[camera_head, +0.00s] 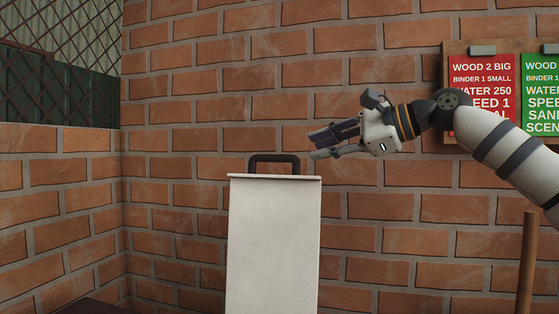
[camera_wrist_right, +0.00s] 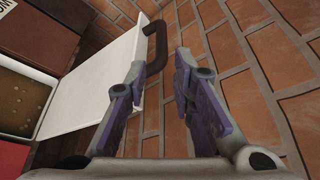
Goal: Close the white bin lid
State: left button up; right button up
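The white bin lid (camera_head: 274,245) stands upright in the head view, with a dark handle (camera_head: 274,158) on its top edge. In the right wrist view the lid (camera_wrist_right: 97,82) slants across the left, and its handle (camera_wrist_right: 161,42) lies just past my fingertips. My right gripper (camera_head: 315,146) is open and empty, beside the right end of the handle at about its height. In the wrist view its two fingers (camera_wrist_right: 160,62) are apart, with brick wall showing between them. Whether a finger touches the handle I cannot tell. My left gripper is not in view.
A brick wall (camera_head: 190,100) stands behind the lid. A red sign (camera_head: 483,95) and a green sign (camera_head: 541,95) hang at the right. A brown post (camera_head: 527,265) stands at the lower right. In the wrist view, a white-rimmed opening with brown contents (camera_wrist_right: 22,100) lies left of the lid.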

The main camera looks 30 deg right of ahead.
aim_at(282, 156)
jog(key=x, duration=1.2)
jog(key=shift+r+b, duration=0.15)
jog(key=shift+b, duration=0.15)
grip_shut()
